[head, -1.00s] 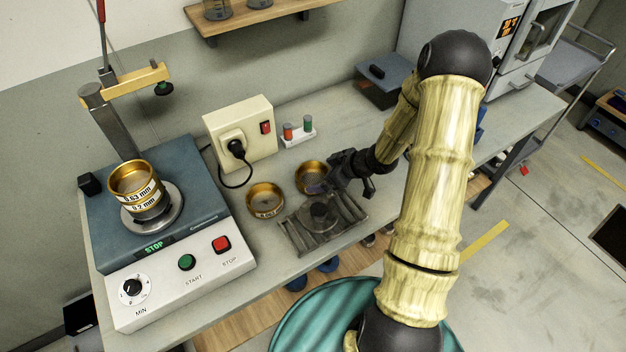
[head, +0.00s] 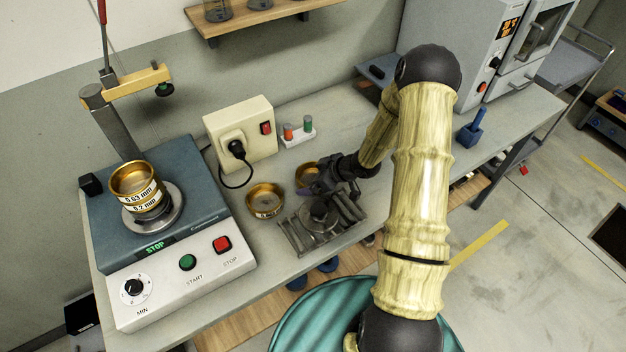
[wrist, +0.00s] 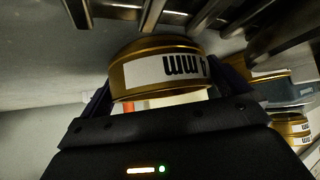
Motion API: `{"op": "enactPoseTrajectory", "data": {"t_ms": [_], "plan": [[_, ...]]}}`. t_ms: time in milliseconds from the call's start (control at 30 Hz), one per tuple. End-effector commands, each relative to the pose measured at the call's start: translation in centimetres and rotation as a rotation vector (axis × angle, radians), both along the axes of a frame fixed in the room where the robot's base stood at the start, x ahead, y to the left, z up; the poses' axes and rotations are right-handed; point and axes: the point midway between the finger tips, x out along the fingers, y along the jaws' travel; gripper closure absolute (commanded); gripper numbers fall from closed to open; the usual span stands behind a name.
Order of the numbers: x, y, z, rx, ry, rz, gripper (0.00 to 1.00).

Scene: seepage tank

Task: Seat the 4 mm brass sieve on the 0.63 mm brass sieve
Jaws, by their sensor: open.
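The 0.63 mm brass sieve (head: 134,180) sits upright on a sieve marked 0.2 mm (head: 150,205), stacked on the round plate of the shaker. Two brass sieves stand apart on the bench: one in the open (head: 265,199), its label too small to read, and one (head: 306,174) partly hidden by my gripper (head: 322,184). The stack shows at the wrist view's right edge (wrist: 289,127).
A dark slotted metal rack (head: 300,240) lies just in front of the bench sieves. A cream socket box (head: 240,135) and a small block with red and green caps (head: 298,134) stand behind. The shaker's column and yellow arm (head: 135,84) rise behind the stack.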

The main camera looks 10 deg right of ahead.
Motion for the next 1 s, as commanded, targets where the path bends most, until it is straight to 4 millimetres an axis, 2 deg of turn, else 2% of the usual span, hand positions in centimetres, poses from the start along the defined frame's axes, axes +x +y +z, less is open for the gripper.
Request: {"op": "enactPoseTrajectory", "data": {"t_ms": [100,300,533,667,833,1000], "plan": [[0.0,0.0,0.0,0.0,0.0,0.0,0.0],[0.0,0.0,0.0,0.0,0.0,0.0,0.34],[0.0,0.0,0.1,0.0,-0.001,0.001,0.34],[0.1,0.0,0.9,0.0,-0.003,0.0,0.34],[0.1,0.0,3.2,-0.001,-0.005,0.001,0.34],[0.1,-0.1,6.8,-0.002,-0.007,0.001,0.34]]}}
